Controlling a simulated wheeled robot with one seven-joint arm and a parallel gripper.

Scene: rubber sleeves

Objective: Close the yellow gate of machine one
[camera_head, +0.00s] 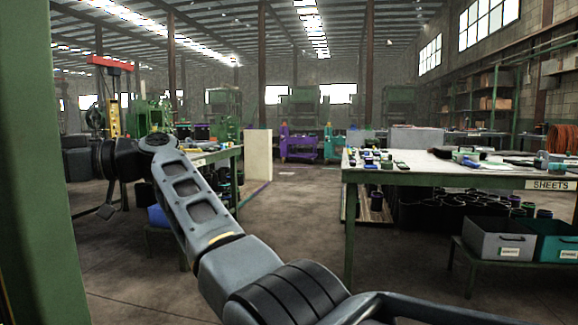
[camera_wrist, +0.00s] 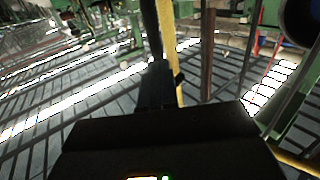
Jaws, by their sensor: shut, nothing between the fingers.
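My gripper (camera_wrist: 157,78) shows in the wrist view as dark fingers, closed together with nothing between them. A yellow upright bar (camera_wrist: 169,45) stands right behind and beside the fingertips; it may be part of the yellow gate. I cannot tell whether the fingers touch it. Another yellow bar (camera_wrist: 298,162) shows at the lower right of the wrist view. In the head view my arm reaches to the upper left, and its end is too dark to make out the fingers. The whole gate and its position cannot be made out there.
A green post fills the left edge of the head view (camera_head: 28,160). A green-legged table (camera_head: 440,176) with small parts stands at the right, with a grey bin (camera_head: 495,238) and a teal bin (camera_head: 556,242) below. Open floor (camera_head: 270,220) lies between the tables.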

